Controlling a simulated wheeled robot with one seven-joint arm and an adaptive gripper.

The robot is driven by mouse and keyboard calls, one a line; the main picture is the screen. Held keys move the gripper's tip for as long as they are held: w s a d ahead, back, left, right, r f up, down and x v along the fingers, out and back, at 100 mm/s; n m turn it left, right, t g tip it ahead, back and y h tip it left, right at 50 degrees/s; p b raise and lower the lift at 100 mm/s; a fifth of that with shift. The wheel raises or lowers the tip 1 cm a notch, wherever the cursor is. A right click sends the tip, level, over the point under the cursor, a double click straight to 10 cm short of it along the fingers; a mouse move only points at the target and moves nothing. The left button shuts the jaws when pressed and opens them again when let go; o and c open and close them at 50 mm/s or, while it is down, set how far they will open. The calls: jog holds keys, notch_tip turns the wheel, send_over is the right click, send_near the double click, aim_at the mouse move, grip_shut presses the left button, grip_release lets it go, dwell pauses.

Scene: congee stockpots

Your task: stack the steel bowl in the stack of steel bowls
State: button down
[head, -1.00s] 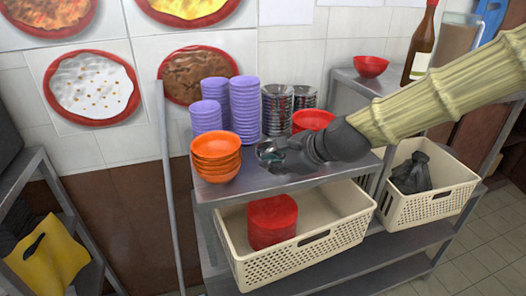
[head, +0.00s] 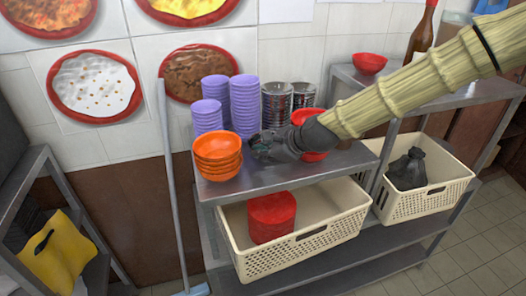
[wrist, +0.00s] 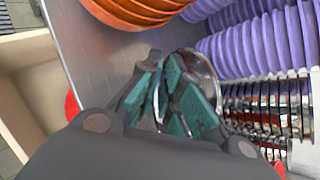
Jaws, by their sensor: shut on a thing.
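My gripper (head: 258,146) is over the upper shelf, to the right of the orange bowls. In the wrist view my gripper (wrist: 180,100) has its teal pads shut on a shiny steel bowl (wrist: 207,68), whose rim shows between and behind the fingers. In the head view the held bowl is mostly hidden by the gripper. Two stacks of steel bowls stand at the back of the shelf: a nearer left stack (head: 276,105) and a right stack (head: 304,95). Steel bowls (wrist: 262,108) also show at the right in the wrist view, beside the purple bowls.
Orange bowls (head: 218,158) stand left of the gripper and purple stacks (head: 244,105) behind it. A red bowl (head: 312,155) is partly behind my arm. Cream baskets (head: 330,245) sit below. The shelf's front strip (head: 250,185) is bare.

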jog(key=shift+f, duration=0.3)
jog(key=shift+f, duration=0.15)
jog(key=c, duration=1.6)
grip_release()
